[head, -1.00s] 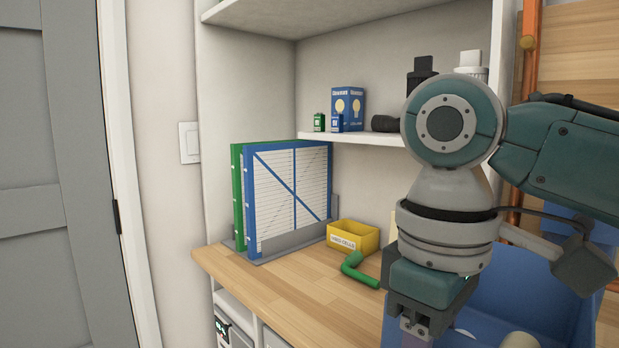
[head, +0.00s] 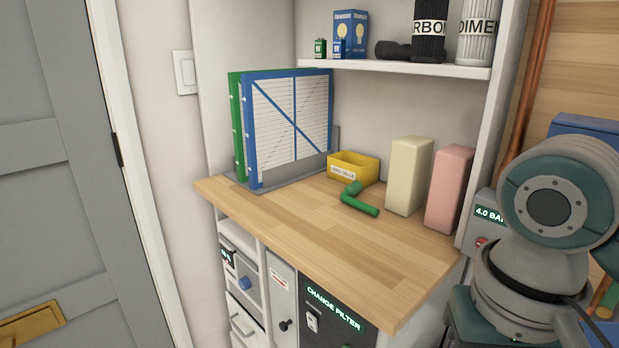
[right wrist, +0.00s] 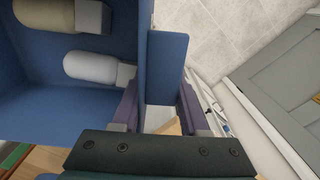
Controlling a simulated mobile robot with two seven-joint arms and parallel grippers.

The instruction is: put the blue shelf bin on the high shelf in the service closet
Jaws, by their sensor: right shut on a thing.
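The blue shelf bin (right wrist: 50,110) fills the left of the right wrist view, with two bulb-shaped items (right wrist: 95,67) inside. My right gripper (right wrist: 160,108) is shut on an upright blue part at the bin's side. In the head view my right arm is at the right edge; its gripper is below the frame and I cannot make out the bin there. A white closet shelf (head: 390,66) shows above the wooden counter. The higher shelf is outside the present head view. My left gripper is not in view.
The counter (head: 330,235) holds blue and green framed filters (head: 290,125), a yellow bin (head: 353,168), a green elbow pipe (head: 360,200), and cream (head: 409,175) and pink (head: 449,190) blocks. The shelf holds a bulb box (head: 350,33) and cylinders (head: 429,30). A grey door (head: 50,180) stands left.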

